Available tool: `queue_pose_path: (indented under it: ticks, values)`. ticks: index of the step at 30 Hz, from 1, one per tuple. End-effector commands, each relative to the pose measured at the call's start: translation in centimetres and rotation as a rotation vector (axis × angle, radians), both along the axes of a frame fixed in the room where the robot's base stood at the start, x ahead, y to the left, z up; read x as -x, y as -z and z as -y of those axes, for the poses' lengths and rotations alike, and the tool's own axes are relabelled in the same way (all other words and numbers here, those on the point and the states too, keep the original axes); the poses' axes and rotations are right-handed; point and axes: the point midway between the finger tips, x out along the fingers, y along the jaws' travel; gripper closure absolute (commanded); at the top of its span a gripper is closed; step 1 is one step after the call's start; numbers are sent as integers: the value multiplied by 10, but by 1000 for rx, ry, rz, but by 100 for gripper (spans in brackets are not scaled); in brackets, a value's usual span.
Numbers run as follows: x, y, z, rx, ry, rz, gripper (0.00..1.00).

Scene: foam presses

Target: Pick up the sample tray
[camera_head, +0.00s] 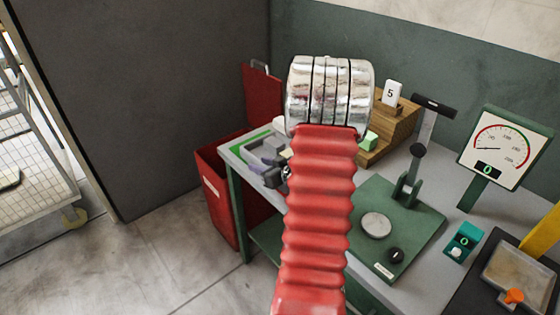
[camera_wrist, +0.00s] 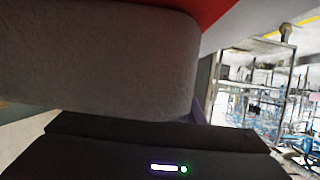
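A grey shape (camera_head: 262,150), possibly the sample tray, lies at the left end of the bench by a green-edged marking; a small purple piece shows at its lower edge. My red ribbed arm with its chrome joint covers the middle of the head view and hides much of this spot. In the wrist view a large grey, rounded, textured block (camera_wrist: 100,60) fills the upper left, very close to the dark body of my gripper (camera_wrist: 160,145). I cannot tell whether they touch or whether anything is held.
A green hand press (camera_head: 405,215) stands on the bench (camera_head: 448,180), with a dial gauge (camera_head: 500,145) behind. A wooden stepped rack (camera_head: 395,130) holds a card "5" and a green block. A metal tray (camera_head: 520,275) with an orange piece is at right. A red bin (camera_head: 218,195) stands left.

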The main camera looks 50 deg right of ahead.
Motion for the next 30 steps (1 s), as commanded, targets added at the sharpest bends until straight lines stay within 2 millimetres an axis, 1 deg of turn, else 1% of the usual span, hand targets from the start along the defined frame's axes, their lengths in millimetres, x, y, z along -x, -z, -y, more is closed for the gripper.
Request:
queue_pose_path:
  ticks: [8,11,23,30]
  values:
    - [0,0,0,0,0,0,66]
    - [0,0,0,-1,0,0,71]
    - [1,0,0,-1,1,0,99]
    - [1,0,0,0,1,0,100]
